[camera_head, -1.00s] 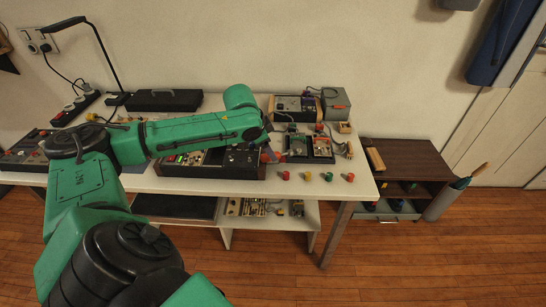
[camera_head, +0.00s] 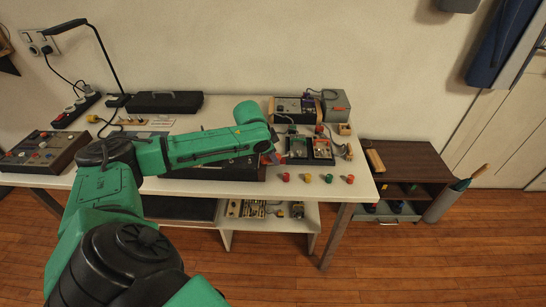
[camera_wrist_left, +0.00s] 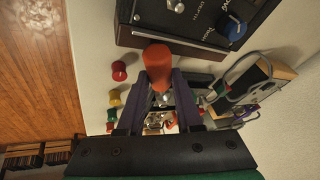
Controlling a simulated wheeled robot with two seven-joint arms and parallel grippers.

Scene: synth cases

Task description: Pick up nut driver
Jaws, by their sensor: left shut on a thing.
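The nut driver shows in the left wrist view as a rounded orange-red handle (camera_wrist_left: 157,65) between the two fingers. Its shaft is not clearly visible. My left gripper (camera_wrist_left: 158,88) is shut on this handle. In the head view, my left gripper (camera_head: 273,153) is over the front part of the white table, just right of the black console (camera_head: 215,172). It is small there and partly hidden by my green arm. An orange-red bit of the handle (camera_head: 271,158) shows at its tip. My right gripper is in neither view.
Several coloured knobs (camera_head: 307,177) stand along the table's front right edge. Open-topped devices (camera_head: 322,148) and a grey box (camera_head: 336,106) stand behind them. Another console (camera_head: 40,148) sits at the left. A low brown cabinet (camera_head: 405,160) stands right of the table.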

